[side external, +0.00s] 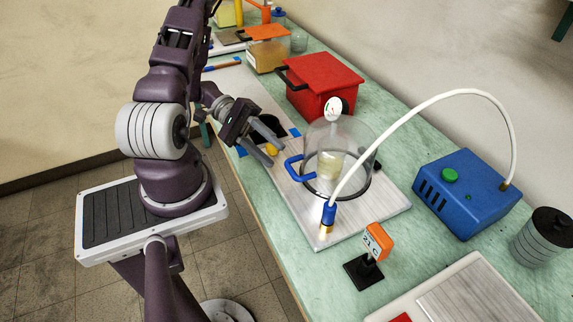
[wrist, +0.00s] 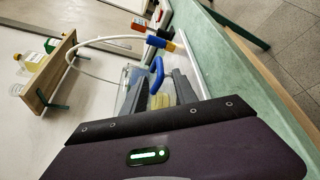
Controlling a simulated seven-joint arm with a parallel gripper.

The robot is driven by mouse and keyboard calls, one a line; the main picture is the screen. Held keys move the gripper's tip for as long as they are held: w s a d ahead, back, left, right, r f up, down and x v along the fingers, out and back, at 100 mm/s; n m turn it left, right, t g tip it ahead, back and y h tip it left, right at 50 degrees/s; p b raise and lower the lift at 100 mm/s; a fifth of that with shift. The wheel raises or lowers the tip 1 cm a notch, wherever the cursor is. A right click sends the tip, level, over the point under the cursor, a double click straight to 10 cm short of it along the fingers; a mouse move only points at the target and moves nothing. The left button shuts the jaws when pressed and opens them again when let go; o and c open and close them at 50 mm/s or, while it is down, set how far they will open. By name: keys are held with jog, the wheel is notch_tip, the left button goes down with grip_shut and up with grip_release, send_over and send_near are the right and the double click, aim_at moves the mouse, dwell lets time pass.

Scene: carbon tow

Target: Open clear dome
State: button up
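The clear dome (side external: 350,135) stands on a pale board, with a gauge (side external: 334,108) on top and a pale beaker-like vessel (side external: 330,165) inside. Its blue handle (side external: 291,169) sticks out on the side facing my arm. My gripper (side external: 278,156) is open, its two grey fingers apart, just short of the handle and not touching it. In the wrist view the blue handle (wrist: 157,74) shows just beyond the fingers (wrist: 162,84), with part of the dome (wrist: 129,88) to the left. A small yellow thing (side external: 271,150) shows between the fingers; I cannot tell whether they touch it.
A white hose (side external: 410,120) arches from a blue pump (side external: 465,190) to a blue-and-brass fitting (side external: 327,218) beside the dome. A red box (side external: 320,84) stands behind. An orange 21 C display (side external: 377,242) stands in front. Bare green bench (side external: 300,270) lies at the front left.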

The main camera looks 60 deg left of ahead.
aim_at(286, 166)
jog(key=x, duration=0.5)
jog(key=shift+d, duration=0.45)
jog(key=c, duration=0.7)
jog(key=shift+f, duration=0.1)
grip_shut()
